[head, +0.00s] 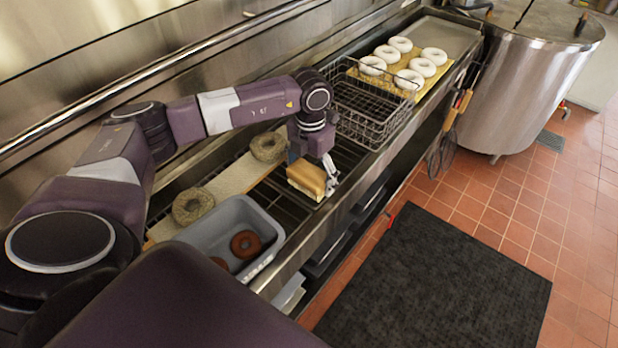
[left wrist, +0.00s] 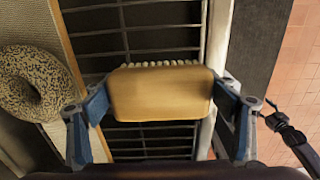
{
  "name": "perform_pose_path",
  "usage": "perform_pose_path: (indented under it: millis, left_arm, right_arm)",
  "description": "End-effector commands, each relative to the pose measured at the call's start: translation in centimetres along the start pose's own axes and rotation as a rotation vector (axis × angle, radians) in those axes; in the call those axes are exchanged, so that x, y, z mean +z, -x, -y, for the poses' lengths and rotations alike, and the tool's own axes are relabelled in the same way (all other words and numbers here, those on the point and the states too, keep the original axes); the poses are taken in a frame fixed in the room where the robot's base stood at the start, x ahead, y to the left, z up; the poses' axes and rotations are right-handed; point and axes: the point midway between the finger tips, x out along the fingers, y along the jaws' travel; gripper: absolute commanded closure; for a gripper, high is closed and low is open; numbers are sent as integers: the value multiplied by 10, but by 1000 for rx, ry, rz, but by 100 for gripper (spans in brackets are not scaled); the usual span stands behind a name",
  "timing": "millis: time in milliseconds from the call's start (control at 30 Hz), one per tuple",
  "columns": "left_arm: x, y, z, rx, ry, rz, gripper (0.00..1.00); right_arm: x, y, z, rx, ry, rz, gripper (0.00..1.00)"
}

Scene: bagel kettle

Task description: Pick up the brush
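The brush (head: 306,178) is a tan wooden block with a row of pale bristles. It is over the dark wire rack of the steel counter; I cannot tell whether it rests there. In the left wrist view the brush (left wrist: 160,94) lies across the middle, bristles showing along its upper edge. My left gripper (head: 318,172) is over it, with one finger at each end of the block. In the left wrist view the fingertips are very close to the ends, but contact is not clear. My right gripper is not seen.
A grey bin (head: 213,228) with brown bagels stands nearer me. Seeded bagels (head: 194,205) lie on a board left of the brush. A wire basket (head: 375,112) is just beyond, then white rings (head: 421,67) on a board. A steel kettle (head: 530,80) stands at the far right.

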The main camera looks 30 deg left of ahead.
Motion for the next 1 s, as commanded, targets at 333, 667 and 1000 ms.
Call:
perform_pose_path:
  millis: [333,667,1000]
  left_arm:
    - [0,1,0,0,0,1,48]
    - [1,19,-1,0,1,3,48]
    - [2,104,0,1,1,8,48]
  right_arm:
    - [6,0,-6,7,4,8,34]
    - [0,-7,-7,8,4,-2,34]
    - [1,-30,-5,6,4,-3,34]
